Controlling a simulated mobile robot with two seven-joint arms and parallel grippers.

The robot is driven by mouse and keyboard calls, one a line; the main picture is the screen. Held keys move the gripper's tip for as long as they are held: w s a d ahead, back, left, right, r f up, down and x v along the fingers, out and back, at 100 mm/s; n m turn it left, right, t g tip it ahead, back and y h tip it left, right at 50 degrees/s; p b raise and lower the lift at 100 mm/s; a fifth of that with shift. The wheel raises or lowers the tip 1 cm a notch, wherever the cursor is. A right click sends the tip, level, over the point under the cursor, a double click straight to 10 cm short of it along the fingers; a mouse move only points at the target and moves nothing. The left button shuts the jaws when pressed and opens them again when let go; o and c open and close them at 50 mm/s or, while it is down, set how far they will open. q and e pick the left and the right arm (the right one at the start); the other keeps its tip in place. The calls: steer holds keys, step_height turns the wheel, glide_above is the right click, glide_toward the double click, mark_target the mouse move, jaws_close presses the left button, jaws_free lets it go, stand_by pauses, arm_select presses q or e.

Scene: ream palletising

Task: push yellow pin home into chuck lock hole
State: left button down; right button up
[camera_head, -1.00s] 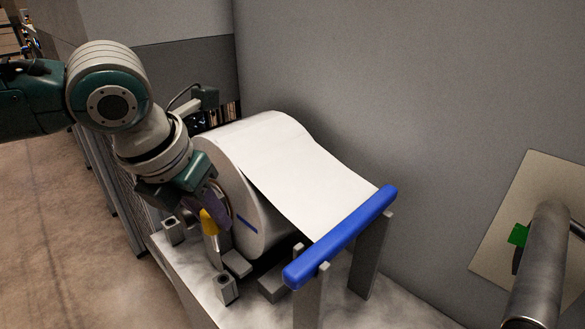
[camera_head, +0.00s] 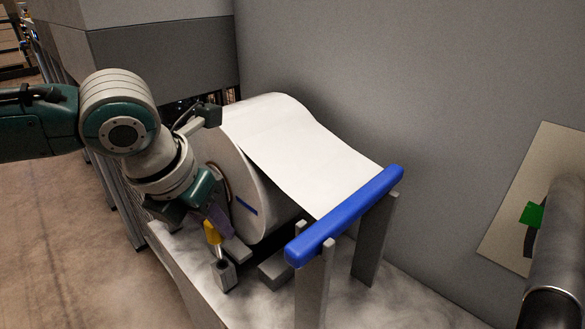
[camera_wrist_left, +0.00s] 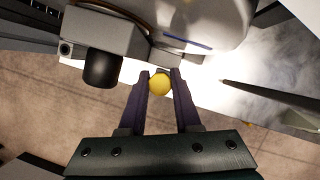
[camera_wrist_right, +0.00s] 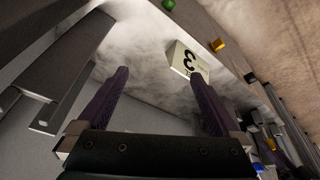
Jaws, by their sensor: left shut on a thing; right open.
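The yellow pin (camera_head: 212,231) has a yellow head and a grey lower shaft. It stands nearly upright at the near face of the white paper roll (camera_head: 228,172). My left gripper (camera_head: 211,217) is shut on its head. In the left wrist view, the round yellow head (camera_wrist_left: 160,84) sits between the two fingertips. A grey socket block (camera_head: 225,274) is just below the shaft; I cannot tell whether the shaft is inside it. The chuck lock hole is not clearly visible. My right gripper (camera_wrist_right: 158,78) is open and empty in the right wrist view.
A white sheet (camera_head: 310,160) runs from the roll to a blue bar (camera_head: 345,217) on grey posts. In the left wrist view, a black cylinder (camera_wrist_left: 100,69) is close left of the fingers.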

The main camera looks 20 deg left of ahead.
mark_target(214, 242)
arm_select(q)
steer(key=shift+f, duration=0.2)
stand_by(0.9)
steer(key=shift+r+p, duration=0.1)
steer(key=shift+p, duration=0.7)
stand_by(0.5)
steer(key=shift+f+b, duration=1.8)
steer(key=shift+f, duration=0.6)
steer(key=shift+r, duration=0.15)
steer(key=shift+r+p, duration=1.95)
steer(key=shift+p, duration=0.3)
steer(key=shift+p, duration=0.45)
stand_by(0.3)
